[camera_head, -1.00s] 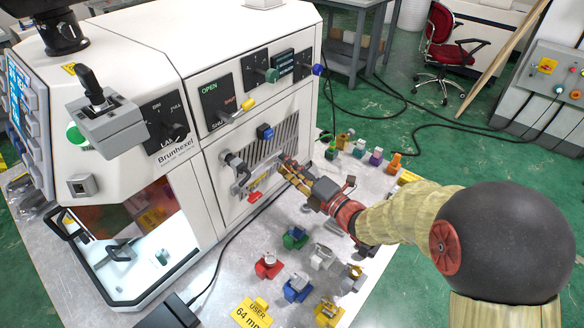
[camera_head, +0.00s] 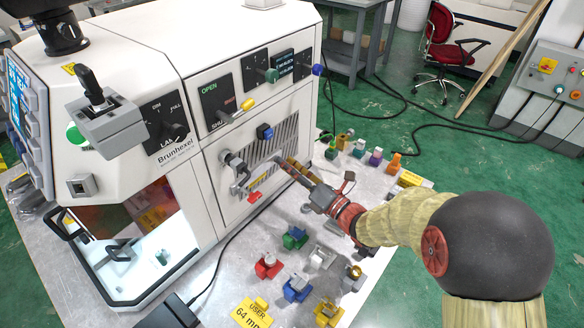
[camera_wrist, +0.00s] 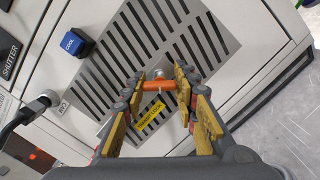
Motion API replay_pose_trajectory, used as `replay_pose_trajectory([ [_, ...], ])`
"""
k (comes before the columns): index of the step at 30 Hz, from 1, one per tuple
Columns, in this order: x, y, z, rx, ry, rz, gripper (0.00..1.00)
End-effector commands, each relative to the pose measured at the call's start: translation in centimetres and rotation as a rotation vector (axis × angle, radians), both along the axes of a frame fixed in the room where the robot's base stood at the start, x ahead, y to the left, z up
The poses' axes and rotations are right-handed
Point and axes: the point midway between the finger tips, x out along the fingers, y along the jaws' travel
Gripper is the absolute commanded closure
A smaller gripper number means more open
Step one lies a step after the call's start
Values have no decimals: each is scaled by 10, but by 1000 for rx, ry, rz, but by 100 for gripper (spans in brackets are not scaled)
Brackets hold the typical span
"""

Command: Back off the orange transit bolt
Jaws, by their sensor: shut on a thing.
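The orange transit bolt (camera_wrist: 160,86) shows in the wrist view as a short crossbar in front of the slotted vent panel of the white machine. A yellow transit lock label (camera_wrist: 150,115) is just below it. My gripper (camera_wrist: 160,77) has its yellow-padded fingers on either side of the bar and is shut on it, one finger set at each end. In the head view my gripper (camera_head: 280,161) reaches the vent panel from the right, and the bolt is hard to make out behind the fingers.
A blue COOL button (camera_wrist: 72,43) sits up and left of the bolt. A grey lever (camera_wrist: 24,115) stands out from the panel at left, with a red part (camera_head: 254,197) below it in the head view. Several coloured blocks stand on the metal table (camera_head: 228,262).

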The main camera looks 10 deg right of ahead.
Motion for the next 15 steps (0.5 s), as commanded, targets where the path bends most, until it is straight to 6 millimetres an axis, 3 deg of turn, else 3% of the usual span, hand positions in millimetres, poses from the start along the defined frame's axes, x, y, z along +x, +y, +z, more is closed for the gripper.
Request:
replay_pose_trajectory([
  [6,1,-1,3,-176,-183,-2,91],
  [15,1,0,3,-209,-215,-1,91],
])
